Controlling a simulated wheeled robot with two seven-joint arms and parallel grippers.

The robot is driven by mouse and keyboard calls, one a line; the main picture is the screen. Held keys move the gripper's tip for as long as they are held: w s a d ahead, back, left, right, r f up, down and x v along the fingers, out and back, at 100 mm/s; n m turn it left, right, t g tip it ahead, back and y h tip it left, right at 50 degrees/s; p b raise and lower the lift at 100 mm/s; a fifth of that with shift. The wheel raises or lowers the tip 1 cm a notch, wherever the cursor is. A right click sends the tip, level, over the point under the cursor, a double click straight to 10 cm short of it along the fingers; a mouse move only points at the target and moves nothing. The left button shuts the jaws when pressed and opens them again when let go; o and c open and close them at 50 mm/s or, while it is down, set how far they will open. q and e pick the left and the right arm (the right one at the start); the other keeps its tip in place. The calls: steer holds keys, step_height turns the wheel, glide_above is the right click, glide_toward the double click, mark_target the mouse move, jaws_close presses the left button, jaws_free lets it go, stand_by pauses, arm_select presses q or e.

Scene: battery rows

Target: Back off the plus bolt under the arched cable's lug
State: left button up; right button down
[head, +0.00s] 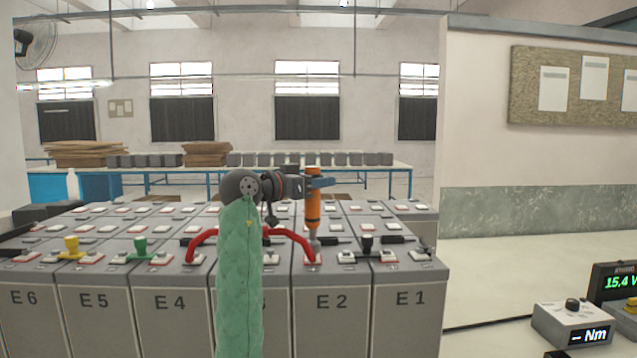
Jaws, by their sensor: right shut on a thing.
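The arched red cable (290,235) bridges from a terminal on the E4 battery to one at the left edge of the E2 battery. My green-sleeved right arm crosses in front of the cable and hides part of its middle. My right gripper (315,183) is shut on an upright orange driver tool (313,207). The tool's grey lower end stands over the cable's right-hand lug (312,258). The bolt there is too small to make out, and I cannot tell whether the tool touches it. My left gripper is not in view.
Grey batteries (410,310) stand in rows with white-and-red terminals on top. At right are a torque readout box (572,322) showing "– Nm" and a "15.4 V" meter (618,281).

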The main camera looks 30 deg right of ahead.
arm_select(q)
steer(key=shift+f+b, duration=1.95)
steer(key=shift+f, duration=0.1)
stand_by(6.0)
